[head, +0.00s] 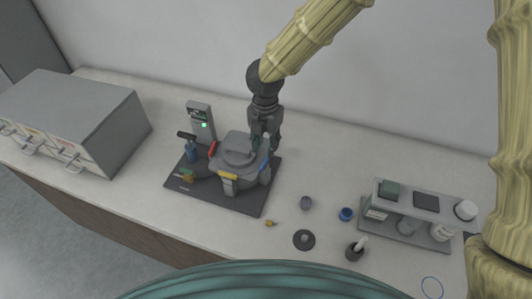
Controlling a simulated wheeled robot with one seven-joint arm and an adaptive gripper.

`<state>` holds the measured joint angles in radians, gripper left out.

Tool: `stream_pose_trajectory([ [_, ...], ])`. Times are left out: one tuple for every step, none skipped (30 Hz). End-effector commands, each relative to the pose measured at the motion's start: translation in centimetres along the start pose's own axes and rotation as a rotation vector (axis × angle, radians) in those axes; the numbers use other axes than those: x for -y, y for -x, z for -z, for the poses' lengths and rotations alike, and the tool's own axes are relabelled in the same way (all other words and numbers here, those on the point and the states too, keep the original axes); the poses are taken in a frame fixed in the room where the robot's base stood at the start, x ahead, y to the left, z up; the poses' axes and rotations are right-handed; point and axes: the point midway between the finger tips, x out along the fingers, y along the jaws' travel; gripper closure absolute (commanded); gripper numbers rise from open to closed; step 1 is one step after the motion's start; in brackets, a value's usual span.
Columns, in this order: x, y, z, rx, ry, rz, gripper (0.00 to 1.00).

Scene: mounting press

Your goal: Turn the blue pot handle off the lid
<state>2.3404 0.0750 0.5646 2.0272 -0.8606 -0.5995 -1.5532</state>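The mounting press pot, with its round grey lid (238,151), stands on a dark base plate (235,200). Coloured marks show around the lid: a red handle (213,149) at the left, a yellow handle (228,176) at the front and the blue pot handle (264,165) at the right, only partly visible. My gripper (266,146) points down at the right back edge of the lid, just above and behind the blue handle. The fingers are small and dark here. I cannot tell whether they touch the handle or how far apart they are.
A large grey cabinet (75,115) is at the left. Small parts, including a dark disc (304,240), and a grey rack (405,232) lie to the right.

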Motion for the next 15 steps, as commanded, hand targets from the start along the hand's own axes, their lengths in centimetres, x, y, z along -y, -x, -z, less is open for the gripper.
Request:
stream_pose_trajectory([
  [0.0, 0.9, -0.1, 0.001, -0.001, -0.002, 0.68],
  [0.0, 1.5, -0.1, 0.002, -0.002, -0.002, 0.68],
  [0.0, 2.1, -0.1, 0.002, -0.002, -0.002, 0.68],
  [0.0, 2.6, -0.1, 0.001, -0.002, -0.001, 0.68],
  [0.0, 3.0, 0.0, 0.0, -0.001, -0.002, 0.68],
  [0.0, 3.5, 0.0, 0.0, 0.0, -0.001, 0.68],
  [0.0, 3.8, 0.0, 0.001, 0.0, -0.001, 0.68],
  [0.0, 4.1, 0.0, 0.001, 0.0, 0.0, 0.68],
  [0.0, 4.5, -0.1, 0.001, -0.001, 0.0, 0.68],
  [0.0, 4.7, 0.0, 0.001, -0.001, 0.0, 0.68],
  [0.0, 4.8, 0.0, 0.0, -0.001, 0.0, 0.68],
  [0.1, 5.0, 0.0, 0.0, -0.002, 0.0, 0.68],
  [0.1, 5.1, 0.0, -0.001, -0.002, 0.0, 0.68],
  [0.1, 5.2, 0.0, -0.001, -0.002, 0.0, 0.68],
  [0.1, 5.3, 0.0, -0.001, -0.001, 0.001, 0.68],
])
